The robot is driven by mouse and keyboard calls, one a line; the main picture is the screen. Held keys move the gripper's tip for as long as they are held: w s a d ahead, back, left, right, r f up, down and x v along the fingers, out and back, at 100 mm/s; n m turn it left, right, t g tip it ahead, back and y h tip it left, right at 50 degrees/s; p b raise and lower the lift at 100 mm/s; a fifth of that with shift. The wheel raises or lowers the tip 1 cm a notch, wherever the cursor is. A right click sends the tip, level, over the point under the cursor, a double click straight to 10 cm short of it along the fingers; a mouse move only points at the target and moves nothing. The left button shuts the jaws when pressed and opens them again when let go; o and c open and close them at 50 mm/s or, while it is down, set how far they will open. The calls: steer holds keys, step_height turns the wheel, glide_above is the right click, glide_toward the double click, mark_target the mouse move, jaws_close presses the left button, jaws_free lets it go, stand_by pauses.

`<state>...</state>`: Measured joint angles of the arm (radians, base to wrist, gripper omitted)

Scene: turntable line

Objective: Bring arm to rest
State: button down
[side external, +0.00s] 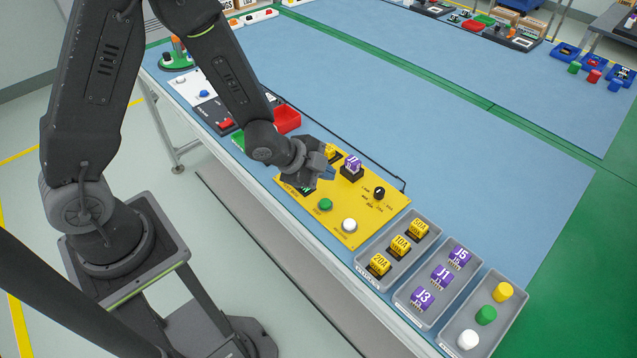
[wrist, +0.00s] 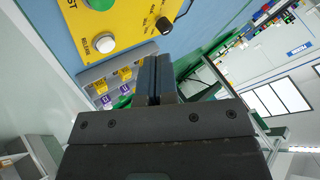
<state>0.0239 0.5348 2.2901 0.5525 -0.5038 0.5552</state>
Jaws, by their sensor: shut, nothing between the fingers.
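My gripper (side external: 328,172) is above the far left part of the yellow panel (side external: 338,226) in the side external view. In the wrist view my gripper (wrist: 156,62) shows its two fingers pressed together with nothing between them. The panel carries a green button (side external: 326,204), a white button (side external: 349,225), a black knob (side external: 379,193), a purple block (side external: 352,166) and a yellow block (side external: 333,153) partly behind my gripper. The wrist view also shows the panel (wrist: 130,18), with its white button (wrist: 105,43) and knob (wrist: 164,25).
Grey trays to the right hold yellow blocks (side external: 401,244), purple blocks (side external: 441,274) and coloured cylinders (side external: 486,315). A red bin (side external: 287,119) and a green bin (side external: 238,140) stand left of the panel. The blue table (side external: 450,140) behind is mostly clear.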

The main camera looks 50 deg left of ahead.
steer(key=s+a+r+n+y, duration=0.2)
steer(key=s+a+r+n, duration=0.15)
steer(key=r, duration=0.45)
steer(key=s+a+r+n+y, duration=0.2)
steer(key=s+r+n, duration=0.15)
steer(key=r, duration=0.45)
steer(key=s+r+n+g, duration=0.2)
steer(key=s+r+n, duration=0.4)
steer(key=s, duration=0.7)
steer(key=shift+d+r+g+h, duration=0.3)
steer(key=shift+d+r+g, duration=0.15)
steer(key=shift+r, duration=0.3)
